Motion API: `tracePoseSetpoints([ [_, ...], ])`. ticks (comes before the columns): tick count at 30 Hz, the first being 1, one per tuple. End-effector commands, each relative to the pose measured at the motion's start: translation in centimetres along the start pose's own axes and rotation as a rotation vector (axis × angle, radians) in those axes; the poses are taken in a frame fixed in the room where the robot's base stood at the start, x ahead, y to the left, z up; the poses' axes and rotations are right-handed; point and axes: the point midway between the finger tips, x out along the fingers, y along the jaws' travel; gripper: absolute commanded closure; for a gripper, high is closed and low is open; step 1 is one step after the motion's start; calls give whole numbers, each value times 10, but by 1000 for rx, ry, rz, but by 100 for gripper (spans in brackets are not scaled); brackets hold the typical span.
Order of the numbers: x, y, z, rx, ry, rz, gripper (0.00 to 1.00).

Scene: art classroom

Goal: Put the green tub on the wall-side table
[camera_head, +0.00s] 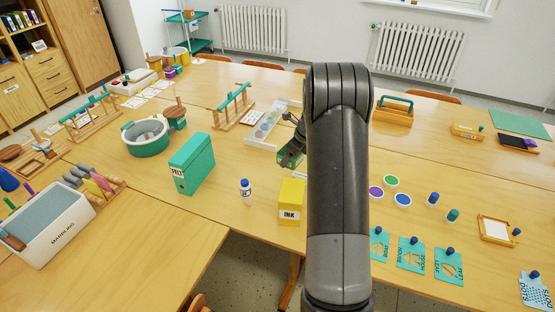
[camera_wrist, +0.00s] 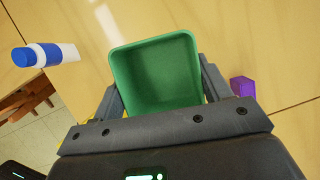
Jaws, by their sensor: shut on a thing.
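The green tub (camera_wrist: 155,70) is empty and square, and sits between the two fingers of my gripper (camera_wrist: 162,97) in the wrist view. In the head view the tub (camera_head: 289,157) shows small, just left of my dark arm, over the table; my gripper (camera_head: 293,142) is partly hidden behind the arm. My gripper is shut on the tub. The tub looks raised above the wood, though the height is hard to tell. Tables run back toward the radiator wall; the far tabletop (camera_head: 345,92) is partly hidden by my arm.
A white bottle with a blue cap (camera_head: 246,190), a yellow ink box (camera_head: 291,201) and a green file box (camera_head: 193,163) stand near the front edge. A paint tray (camera_head: 262,139) lies close behind the tub. A wooden carrier (camera_head: 394,112) stands right of my arm.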

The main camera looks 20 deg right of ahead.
Motion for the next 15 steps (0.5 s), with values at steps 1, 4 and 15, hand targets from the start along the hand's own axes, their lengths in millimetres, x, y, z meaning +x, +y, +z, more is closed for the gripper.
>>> tracePoseSetpoints([
  [1,-6,-2,-4,1,0,-1,53],
  [4,-12,-3,-9,0,0,0,53],
  [15,-21,-17,-25,37,1,-14,53],
])
